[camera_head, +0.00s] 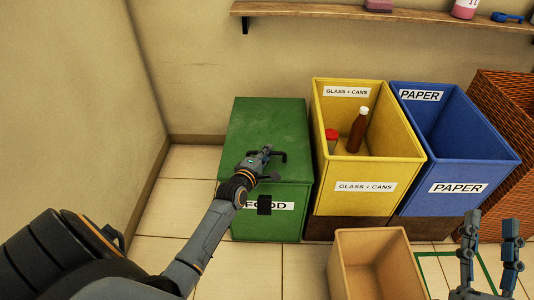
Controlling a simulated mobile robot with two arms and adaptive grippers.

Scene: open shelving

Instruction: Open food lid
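The green food bin (290,222) stands on the floor at the centre, with a white FOOD label on its front. Its green lid (268,120) lies shut on top, and a black handle (283,157) sits near the lid's front edge. My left gripper (266,152) is over the front part of the lid, right at the handle. I cannot tell whether its fingers are around the handle or only beside it. My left wrist hides part of the label. My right gripper (491,226) is at the lower right, fingers apart and empty.
A yellow GLASS + CANS bin (365,200) holding a brown bottle (357,132) and a blue PAPER bin (457,205) stand open to the right. A brown wicker basket (515,125) is beyond. An open tan box (375,235) is in front. A shelf (400,18) is above.

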